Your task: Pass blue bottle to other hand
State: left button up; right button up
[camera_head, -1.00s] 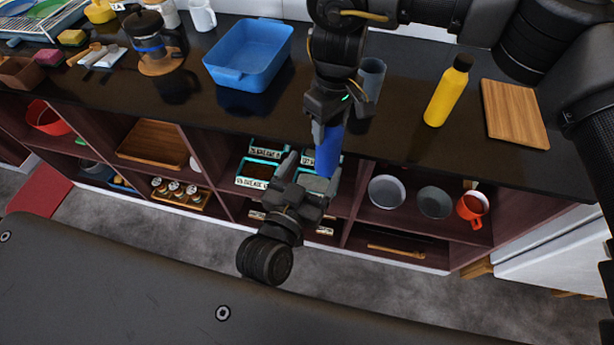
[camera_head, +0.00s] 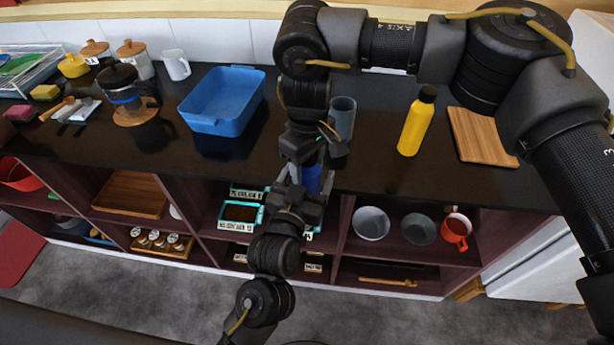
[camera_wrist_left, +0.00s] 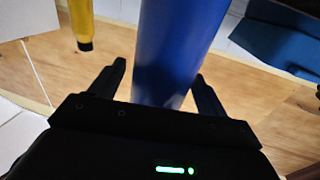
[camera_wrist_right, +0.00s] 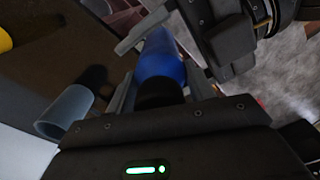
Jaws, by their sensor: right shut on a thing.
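The blue bottle (camera_head: 312,181) is held in the air in front of the counter edge. In the right wrist view the blue bottle (camera_wrist_right: 160,55) has its black cap towards my right gripper (camera_wrist_right: 163,85). My right gripper (camera_head: 313,158) is shut on the bottle from above. My left gripper (camera_head: 305,182) comes from below and is open, with its fingers on either side of the bottle. In the left wrist view the bottle (camera_wrist_left: 175,50) stands between the fingers of my left gripper (camera_wrist_left: 162,85), with a gap at the left finger. The arms partly hide the bottle in the head view.
A grey cup (camera_head: 343,118), a yellow bottle (camera_head: 416,125), a cutting board (camera_head: 480,136) and a blue basin (camera_head: 205,123) stand on the dark counter (camera_head: 260,165). Open shelves below hold bowls (camera_head: 371,224), a red mug (camera_head: 455,232) and boxes.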

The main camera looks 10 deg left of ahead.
pick_arm(q)
jog(key=c, duration=1.2)
pick_arm(e)
jog(key=o, duration=1.7)
jog(key=shift+r, duration=0.1)
